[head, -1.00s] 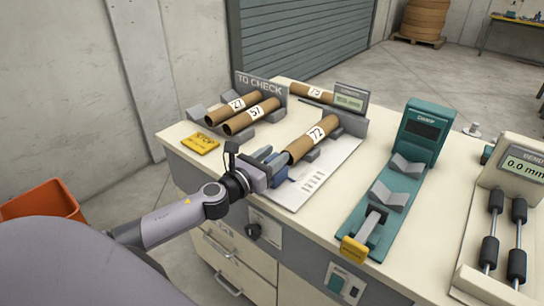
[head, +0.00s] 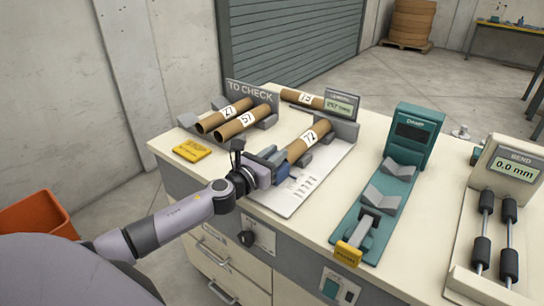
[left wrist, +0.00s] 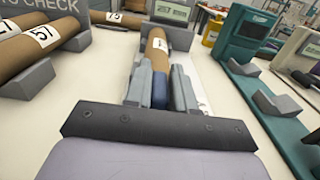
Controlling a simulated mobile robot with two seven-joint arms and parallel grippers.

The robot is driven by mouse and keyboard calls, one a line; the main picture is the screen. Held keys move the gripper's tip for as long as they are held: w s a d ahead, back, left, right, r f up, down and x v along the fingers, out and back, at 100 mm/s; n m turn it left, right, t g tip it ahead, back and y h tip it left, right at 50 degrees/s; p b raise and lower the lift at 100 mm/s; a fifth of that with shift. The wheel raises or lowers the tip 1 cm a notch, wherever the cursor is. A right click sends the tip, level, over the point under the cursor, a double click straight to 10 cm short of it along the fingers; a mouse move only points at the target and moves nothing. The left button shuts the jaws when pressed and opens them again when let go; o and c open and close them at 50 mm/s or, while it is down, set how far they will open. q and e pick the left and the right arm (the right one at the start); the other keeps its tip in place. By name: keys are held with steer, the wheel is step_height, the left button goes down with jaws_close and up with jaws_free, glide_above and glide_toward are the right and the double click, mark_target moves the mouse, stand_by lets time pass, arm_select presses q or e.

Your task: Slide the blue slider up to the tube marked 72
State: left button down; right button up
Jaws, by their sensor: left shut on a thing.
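The tube marked 72 (head: 308,141) lies in the grey cradles of the length gauge, its far end towards the grey block under the display. In the left wrist view the same tube (left wrist: 156,52) runs straight away from my gripper. The blue slider (left wrist: 160,88) sits at the near end of the tube; I cannot tell whether they touch. It also shows in the head view (head: 283,171), partly covered by my fingers. My left gripper (head: 272,163) is shut on the blue slider. My right gripper is not in view.
The length display (head: 341,108) stands behind the tube. Tubes marked 27 (head: 225,115) and 57 (head: 243,122) lie in the check rack at left, another tube (head: 302,98) behind. A teal gauge (head: 414,135) and the bend gauge (head: 513,160) stand at right. A yellow tag (head: 192,150) lies at left.

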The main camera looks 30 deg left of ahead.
arm_select(q)
steer(key=shift+r, duration=0.1)
steer(key=c, duration=1.1)
jaws_free()
steer(key=shift+w, duration=0.1)
steer(key=shift+o, duration=0.3)
steer(key=shift+w, duration=0.1)
steer(key=shift+s+a, duration=0.15)
steer(key=shift+s, duration=1.65)
steer(key=shift+s+a, duration=0.1)
steer(key=shift+s, duration=1.7)
